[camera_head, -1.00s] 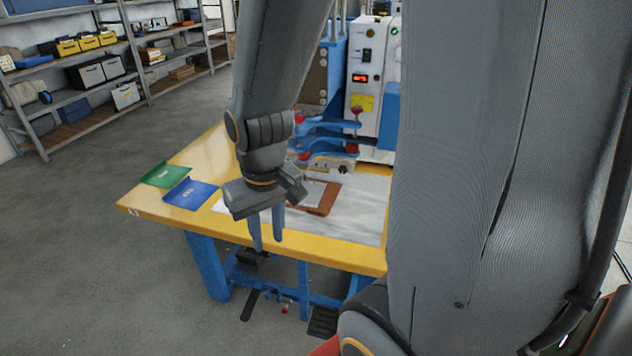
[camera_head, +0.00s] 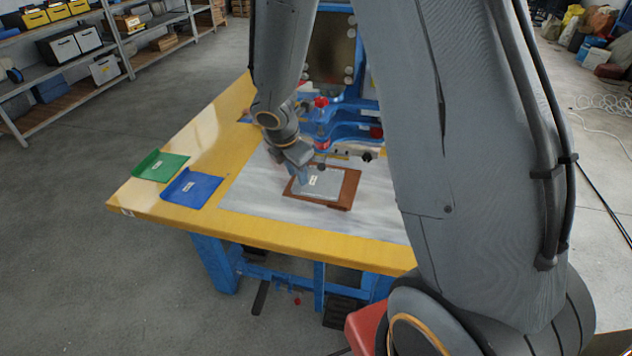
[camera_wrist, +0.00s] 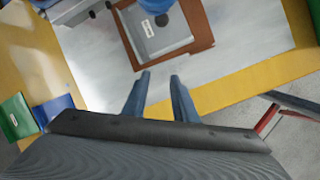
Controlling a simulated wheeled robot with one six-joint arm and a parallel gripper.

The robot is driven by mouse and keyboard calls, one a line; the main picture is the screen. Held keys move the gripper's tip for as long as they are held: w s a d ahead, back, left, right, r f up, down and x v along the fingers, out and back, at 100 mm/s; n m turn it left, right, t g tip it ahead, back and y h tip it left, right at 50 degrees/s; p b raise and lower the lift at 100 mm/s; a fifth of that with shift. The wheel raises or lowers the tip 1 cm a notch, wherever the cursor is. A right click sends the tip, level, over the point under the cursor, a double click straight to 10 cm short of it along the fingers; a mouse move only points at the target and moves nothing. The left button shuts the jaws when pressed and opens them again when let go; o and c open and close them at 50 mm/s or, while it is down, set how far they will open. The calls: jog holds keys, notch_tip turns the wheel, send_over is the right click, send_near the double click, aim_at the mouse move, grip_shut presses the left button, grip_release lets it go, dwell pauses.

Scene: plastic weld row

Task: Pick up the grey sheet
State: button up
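The grey sheet (camera_head: 325,186) lies flat on a brown board (camera_head: 345,198) on the table's white work surface. A small white label shows on it. In the wrist view the sheet (camera_wrist: 178,40) is at the top middle, partly hidden by a blue machine part. My gripper (camera_head: 303,178) is over the sheet's left side in the head view, and its fingers hide a little of it. In the wrist view my gripper (camera_wrist: 160,77) has its two fingers apart with nothing between them, and the sheet shows beyond the tips.
A blue machine with clamp arms (camera_head: 345,128) stands right behind the sheet, close to my gripper. A green tray (camera_head: 172,170) and a blue tray (camera_head: 200,188) sit on the yellow table (camera_head: 150,200) at the left. The white surface (camera_head: 250,195) left of the board is clear.

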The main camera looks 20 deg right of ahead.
aim_at(291, 189)
jog(key=shift+w+a+f+n+t, duration=0.1)
jog(key=shift+w+f+n, duration=1.05)
jog(key=shift+f, duration=0.75)
jog(key=shift+w+f+n+t, duration=0.1)
jog(key=shift+w+f+n, duration=1)
jog(key=shift+f, duration=0.75)
jog(key=shift+w+a+f+n+t, duration=0.1)
jog(key=shift+w+f+n, duration=1.05)
jog(key=shift+f, duration=0.75)
grip_shut()
